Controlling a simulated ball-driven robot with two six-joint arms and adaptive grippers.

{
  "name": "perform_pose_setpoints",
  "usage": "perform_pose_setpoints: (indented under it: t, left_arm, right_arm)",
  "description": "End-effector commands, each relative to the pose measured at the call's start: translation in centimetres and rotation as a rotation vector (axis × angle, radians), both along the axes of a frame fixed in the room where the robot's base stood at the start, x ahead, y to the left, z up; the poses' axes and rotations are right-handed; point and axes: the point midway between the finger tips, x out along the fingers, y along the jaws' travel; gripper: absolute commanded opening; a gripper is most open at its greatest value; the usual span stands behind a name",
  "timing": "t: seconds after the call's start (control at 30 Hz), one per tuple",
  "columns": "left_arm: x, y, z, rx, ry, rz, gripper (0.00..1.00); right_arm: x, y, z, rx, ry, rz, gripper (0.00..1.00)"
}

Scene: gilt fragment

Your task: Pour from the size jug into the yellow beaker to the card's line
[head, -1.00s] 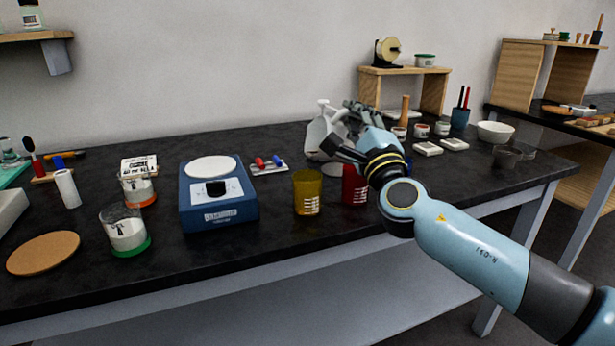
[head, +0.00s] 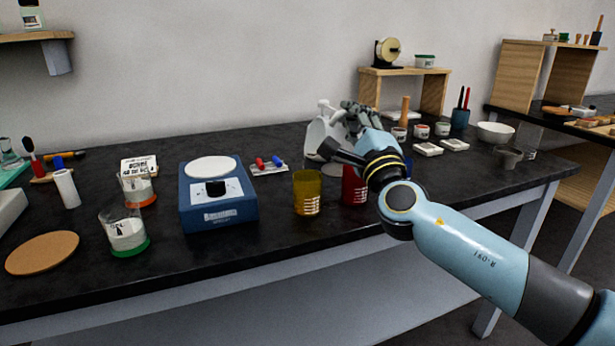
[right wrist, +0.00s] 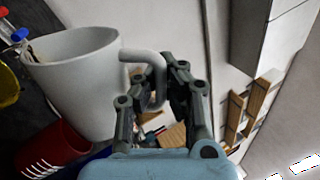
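The white jug (head: 321,139) is at the back of the bench, partly behind my right gripper (head: 345,130). In the right wrist view the jug (right wrist: 78,88) has its handle between the fingers of my right gripper (right wrist: 162,82), which look closed on it. Whether the jug's base touches the bench is hidden. The yellow beaker (head: 306,194) stands upright in front of the jug, with white marks on its side; its contents are not clear. My left gripper is out of view.
A red beaker (head: 353,187) stands just right of the yellow one, close under my right arm. Glass beakers with green (head: 127,232) and orange bases stand farther left. A wooden shelf (head: 433,92) is behind.

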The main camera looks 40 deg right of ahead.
Motion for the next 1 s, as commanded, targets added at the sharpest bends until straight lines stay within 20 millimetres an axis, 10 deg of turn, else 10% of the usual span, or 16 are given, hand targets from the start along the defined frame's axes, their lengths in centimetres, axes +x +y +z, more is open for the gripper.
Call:
perform_pose_setpoints:
  t: [0.53, 0.67, 1.0]
  left_arm:
    - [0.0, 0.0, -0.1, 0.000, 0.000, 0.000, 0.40]
    - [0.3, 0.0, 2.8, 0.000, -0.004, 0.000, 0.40]
    - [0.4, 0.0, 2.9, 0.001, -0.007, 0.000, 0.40]
  right_arm:
    - [-0.3, -0.1, 0.0, -0.019, -0.001, -0.001, 0.00]
    - [-0.8, -2.0, 1.5, 0.228, -0.073, 0.012, 0.00]
    - [-0.9, -3.5, -0.6, 0.470, -0.118, 0.025, 0.00]
